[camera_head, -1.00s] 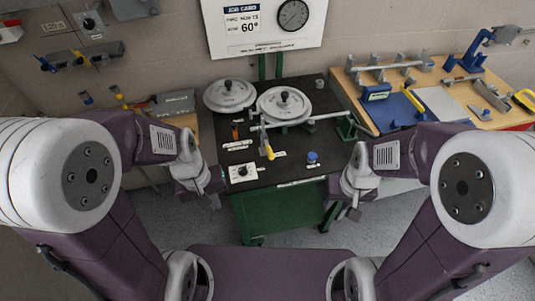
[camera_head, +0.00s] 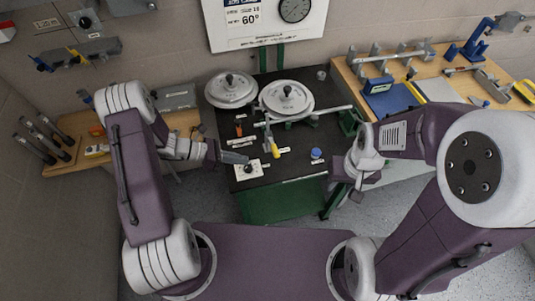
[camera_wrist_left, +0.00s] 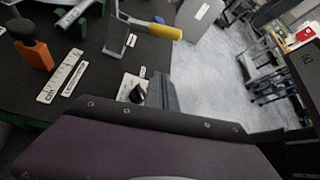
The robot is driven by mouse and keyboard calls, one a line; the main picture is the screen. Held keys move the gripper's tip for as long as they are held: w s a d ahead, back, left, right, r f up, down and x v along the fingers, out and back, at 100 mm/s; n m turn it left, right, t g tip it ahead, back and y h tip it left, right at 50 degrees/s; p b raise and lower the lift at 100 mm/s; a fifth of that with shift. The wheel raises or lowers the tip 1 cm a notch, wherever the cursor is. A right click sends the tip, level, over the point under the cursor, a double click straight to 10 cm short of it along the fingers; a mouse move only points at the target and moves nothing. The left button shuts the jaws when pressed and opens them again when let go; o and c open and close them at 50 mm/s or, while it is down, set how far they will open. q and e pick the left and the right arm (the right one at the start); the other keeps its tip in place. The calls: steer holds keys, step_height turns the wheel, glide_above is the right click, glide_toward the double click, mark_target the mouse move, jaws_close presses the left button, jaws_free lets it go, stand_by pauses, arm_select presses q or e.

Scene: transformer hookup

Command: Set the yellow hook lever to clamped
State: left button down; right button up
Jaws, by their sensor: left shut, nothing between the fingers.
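The yellow hook lever (camera_head: 274,150) stands at the front of the black bench top, its yellow grip pointing toward me. It also shows at the top of the left wrist view (camera_wrist_left: 158,31), attached to a grey metal part. My left gripper (camera_head: 240,159) is shut and empty, just left of the lever and apart from it, above a white plate with a black knob (camera_head: 248,169). In the left wrist view its fingers (camera_wrist_left: 162,92) are together beside that knob. My right gripper (camera_head: 350,188) hangs past the bench's right front corner; its finger opening is unclear.
Two grey round lids (camera_head: 286,98) sit at the back of the black bench. An orange handle (camera_head: 238,130) stands left of the lever, a blue knob (camera_head: 316,154) to its right. A wooden side table (camera_head: 405,68) holds tools at right.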

mark_target(275, 151)
arm_select(q)
steer(key=shift+w+d, duration=0.1)
steer(key=shift+d+f, duration=0.2)
steer(key=shift+d, duration=0.1)
steer(key=p+x, duration=0.2)
steer(key=x, duration=0.6)
steer(key=shift+d+f, duration=0.1)
steer(key=shift+d, duration=0.15)
steer(key=shift+w+d+r+p, duration=0.2)
steer(key=shift+w+r+p, duration=0.05)
steer(key=shift+r+p, duration=0.25)
steer(key=shift+w+d+r+p, duration=0.2)
steer(key=shift+r+p, duration=0.3)
steer(key=shift+r, duration=0.05)
steer(key=shift+w+r+p, duration=0.1)
steer(key=shift+r+p, duration=0.2)
steer(key=shift+r, duration=0.35)
steer(key=shift+w, duration=0.1)
